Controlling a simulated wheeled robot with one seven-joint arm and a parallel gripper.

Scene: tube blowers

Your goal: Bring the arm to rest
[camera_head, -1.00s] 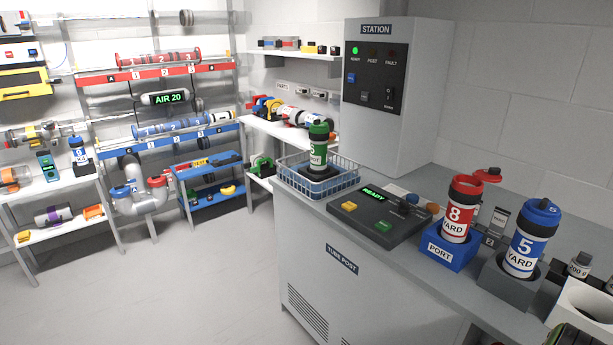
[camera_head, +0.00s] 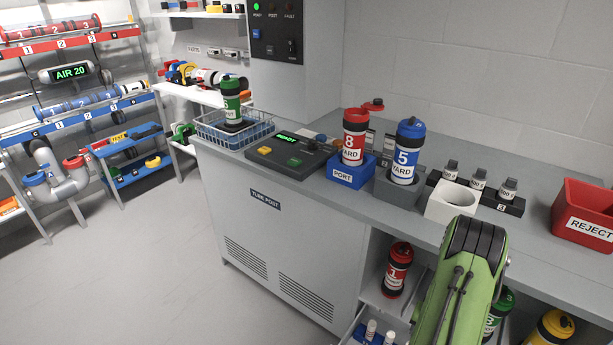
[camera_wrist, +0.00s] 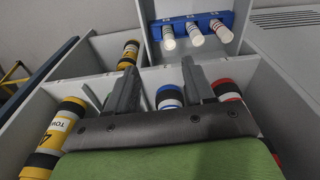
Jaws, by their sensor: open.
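My green arm (camera_head: 468,270) reaches down in front of the counter at the lower right of the head view; its gripper end is out of that view. In the wrist view my gripper (camera_wrist: 160,76) is open, its two dark fingers apart. A white canister with a blue band (camera_wrist: 170,97) shows between the fingers; the view does not tell how far below them it is. A red-banded canister (camera_wrist: 228,90) is just right of the right finger. Yellow-and-black canisters (camera_wrist: 66,115) are to the left, behind grey dividers.
A blue rack with white-capped pieces (camera_wrist: 195,30) is at the top of the wrist view. On the counter stand the red 8 canister (camera_head: 354,138), the blue 5 canister (camera_head: 407,152), a white holder (camera_head: 452,203) and a red REJECT bin (camera_head: 584,215). Floor at left is clear.

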